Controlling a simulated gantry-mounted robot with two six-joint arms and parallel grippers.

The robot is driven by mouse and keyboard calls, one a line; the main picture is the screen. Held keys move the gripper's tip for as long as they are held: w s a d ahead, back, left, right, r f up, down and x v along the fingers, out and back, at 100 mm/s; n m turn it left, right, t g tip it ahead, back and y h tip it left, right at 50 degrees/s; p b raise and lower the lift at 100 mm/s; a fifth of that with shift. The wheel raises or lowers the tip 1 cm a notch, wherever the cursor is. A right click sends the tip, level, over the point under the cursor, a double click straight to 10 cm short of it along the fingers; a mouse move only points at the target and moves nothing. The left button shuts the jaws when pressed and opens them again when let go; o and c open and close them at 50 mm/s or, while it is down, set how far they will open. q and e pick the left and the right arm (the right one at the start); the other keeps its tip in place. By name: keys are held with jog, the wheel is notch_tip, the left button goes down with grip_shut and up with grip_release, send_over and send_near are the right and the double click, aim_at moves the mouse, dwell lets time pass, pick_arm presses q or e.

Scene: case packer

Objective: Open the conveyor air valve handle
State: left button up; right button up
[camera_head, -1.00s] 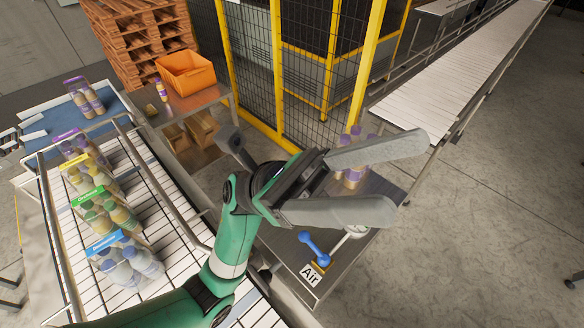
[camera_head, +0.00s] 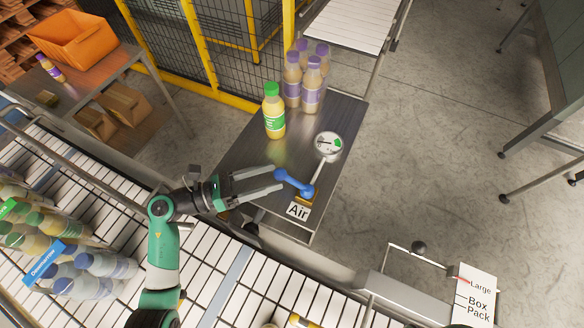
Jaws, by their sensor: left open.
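The air valve handle (camera_head: 293,182) is a blue lever on a small dark table (camera_head: 236,152). It lies slanted, from upper left to lower right, behind a white "Air" label (camera_head: 298,211). A round pressure gauge (camera_head: 328,144) on a pale pipe stands just behind it. My left gripper (camera_head: 280,180) is open, its two grey fingers pointing right toward the handle. The fingertips are at or very near the handle's left end; I cannot tell whether they touch it. My right gripper is not in view.
A green-capped bottle (camera_head: 273,112) and several purple-capped bottles (camera_head: 312,84) stand farther back on the table. A conveyor (camera_head: 215,262) with bottle packs runs along the front. A yellow-framed mesh fence (camera_head: 213,45) stands behind. A "Large Box Pack" sign (camera_head: 478,298) is at lower right.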

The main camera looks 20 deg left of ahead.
aim_at(284, 173)
pick_arm(q)
jog(key=b+x, duration=0.1)
jog(key=x, duration=0.5)
jog(key=shift+w+d, duration=0.15)
jog(key=shift+d, duration=0.05)
jog(key=shift+c, duration=0.2)
jog(key=c, duration=1)
grip_shut()
jog(key=shift+f, duration=0.15)
